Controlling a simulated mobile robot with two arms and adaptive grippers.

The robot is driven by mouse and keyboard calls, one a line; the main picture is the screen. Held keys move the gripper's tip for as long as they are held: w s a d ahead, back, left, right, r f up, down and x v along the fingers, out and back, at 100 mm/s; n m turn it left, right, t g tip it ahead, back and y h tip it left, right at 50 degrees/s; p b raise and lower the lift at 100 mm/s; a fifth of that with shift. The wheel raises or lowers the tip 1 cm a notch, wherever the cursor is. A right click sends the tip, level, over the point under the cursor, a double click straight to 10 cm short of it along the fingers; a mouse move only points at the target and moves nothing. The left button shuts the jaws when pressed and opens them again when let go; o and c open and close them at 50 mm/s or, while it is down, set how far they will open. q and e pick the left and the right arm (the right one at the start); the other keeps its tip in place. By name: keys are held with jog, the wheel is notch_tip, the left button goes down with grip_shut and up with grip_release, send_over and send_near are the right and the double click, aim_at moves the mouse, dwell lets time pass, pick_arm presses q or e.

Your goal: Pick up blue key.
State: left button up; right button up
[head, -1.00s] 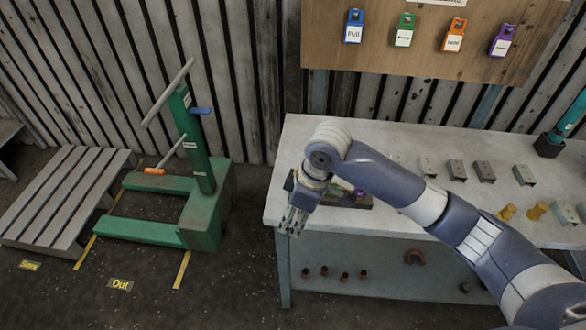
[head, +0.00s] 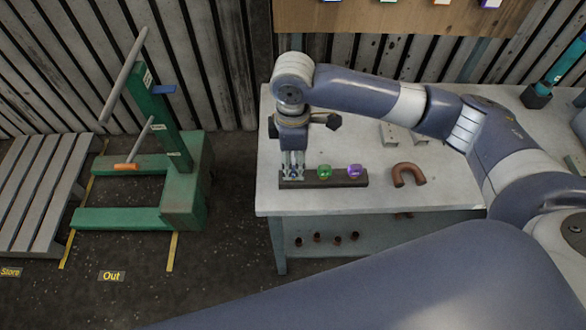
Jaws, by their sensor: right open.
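A small dark rack (head: 322,183) lies near the left front of the grey table. It bears a green key (head: 324,171) and a purple key (head: 354,171) with rounded heads. My right gripper (head: 292,176) points down at the rack's left end, left of the green key, with its jaws open. No blue key can be made out; the fingers cover that end of the rack and may hide one. I cannot tell whether the fingers touch anything. My left gripper is not in view.
The grey table (head: 420,195) also bears a brown horseshoe-shaped piece (head: 408,174) right of the rack and metal brackets (head: 394,133) behind it. A green lifting stand (head: 184,190) is left of the table. A wooden board (head: 400,18) hangs behind.

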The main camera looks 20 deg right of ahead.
aim_at(294, 168)
notch_tip(294, 168, down, 4)
jog(key=shift+d+r+p, duration=0.1)
jog(key=shift+r+p, duration=0.05)
jog(key=shift+p, duration=0.5)
jog(key=shift+f, duration=0.55)
jog(key=shift+w, duration=0.1)
jog(key=c, duration=0.4)
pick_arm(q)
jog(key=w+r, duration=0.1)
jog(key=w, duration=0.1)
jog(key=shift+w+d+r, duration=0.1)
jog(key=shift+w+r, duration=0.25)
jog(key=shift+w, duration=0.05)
pick_arm(e)
grip_shut()
